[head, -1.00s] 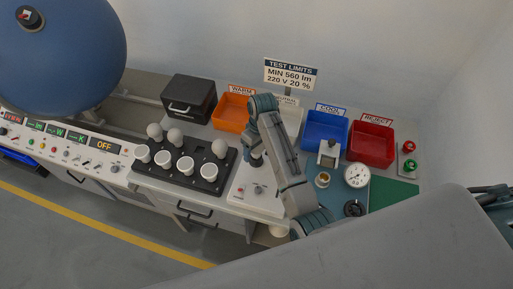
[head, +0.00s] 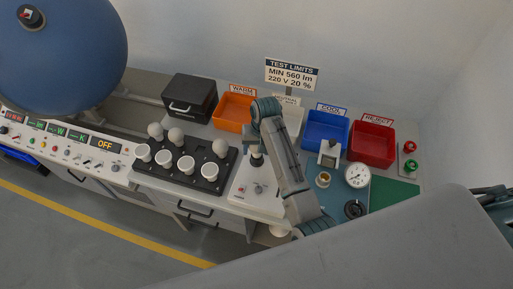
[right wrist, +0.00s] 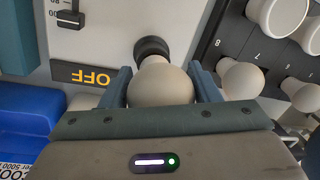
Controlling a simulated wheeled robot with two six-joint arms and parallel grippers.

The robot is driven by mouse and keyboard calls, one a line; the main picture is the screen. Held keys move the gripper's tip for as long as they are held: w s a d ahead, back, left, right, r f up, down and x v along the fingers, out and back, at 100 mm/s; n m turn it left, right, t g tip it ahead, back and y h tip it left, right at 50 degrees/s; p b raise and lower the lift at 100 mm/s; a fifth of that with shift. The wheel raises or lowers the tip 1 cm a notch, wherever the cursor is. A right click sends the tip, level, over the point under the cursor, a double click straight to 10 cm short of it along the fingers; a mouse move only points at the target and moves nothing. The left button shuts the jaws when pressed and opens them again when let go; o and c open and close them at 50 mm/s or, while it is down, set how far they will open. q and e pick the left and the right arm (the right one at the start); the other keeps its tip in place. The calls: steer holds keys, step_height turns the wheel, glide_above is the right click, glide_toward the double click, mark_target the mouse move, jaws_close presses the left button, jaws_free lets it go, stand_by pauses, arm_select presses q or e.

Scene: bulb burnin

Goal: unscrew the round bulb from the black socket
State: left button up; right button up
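The round bulb (right wrist: 160,86) is pale and frosted. In the right wrist view it stands on the black socket (right wrist: 152,47), its narrow neck at the socket's mouth; I cannot tell how far it is threaded in. My right gripper (right wrist: 160,75) has one finger on each side of the bulb, and both appear to touch it. In the head view my right gripper (head: 256,148) points down over the black socket (head: 256,160) on the white test panel (head: 259,202), and the arm hides most of the bulb. My left gripper is not in view.
A black rack (head: 187,182) with several white bulbs stands left of the panel. Orange (head: 232,122), blue (head: 325,143) and red (head: 371,155) bins line the back. A large blue sphere (head: 62,50) is at far left. A gauge (head: 357,174) stands to the right.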

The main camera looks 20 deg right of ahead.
steer(key=c, duration=0.5)
steer(key=shift+o, duration=0.2)
steer(key=n, duration=0.5)
steer(key=shift+g, duration=0.4)
steer(key=n, duration=0.6)
steer(key=shift+d+r+n+g, duration=0.1)
steer(key=shift+d+n+g, duration=0.05)
steer(key=shift+n+g, duration=0.2)
steer(key=n+h, duration=0.1)
steer(key=n, duration=0.5)
steer(key=shift+d, duration=0.1)
steer(key=n+h, duration=0.1)
steer(key=n, duration=0.4)
steer(key=shift+w, duration=0.1)
steer(key=shift+g, duration=0.25)
steer(key=o, duration=0.9)
steer(key=shift+c, duration=0.2)
